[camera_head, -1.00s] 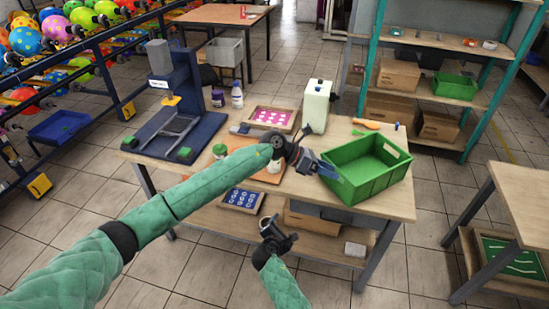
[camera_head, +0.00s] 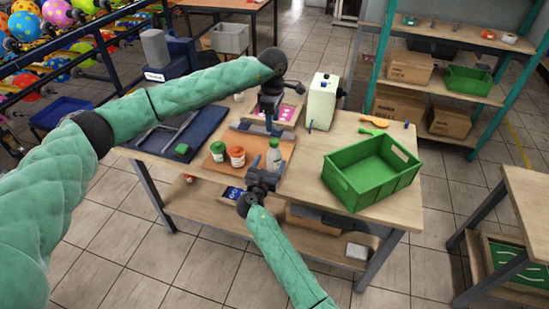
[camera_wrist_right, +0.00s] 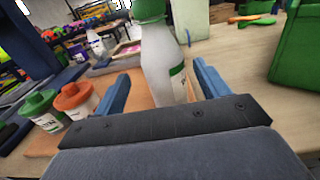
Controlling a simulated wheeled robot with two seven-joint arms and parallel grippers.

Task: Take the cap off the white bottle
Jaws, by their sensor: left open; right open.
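The white bottle (camera_head: 273,157) stands upright on the brown board. Its green cap (camera_head: 274,143) is on it. In the right wrist view the bottle (camera_wrist_right: 160,62) stands between the two blue fingers, with its green cap (camera_wrist_right: 150,9) cut off by the top edge. My right gripper (camera_head: 266,170) is open at the near side of the bottle; in the wrist view the fingers (camera_wrist_right: 162,88) show a gap on each side of it. My left gripper (camera_head: 269,125) is open and points down just above and behind the cap. Whether it touches the cap cannot be told.
A green-lidded jar (camera_head: 217,152) and an orange-lidded jar (camera_head: 237,156) stand left of the bottle on the board (camera_head: 205,166). A green crate (camera_head: 370,172) is to the right. A pale canister (camera_head: 321,102) and a pink-patterned frame (camera_head: 289,113) are behind.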

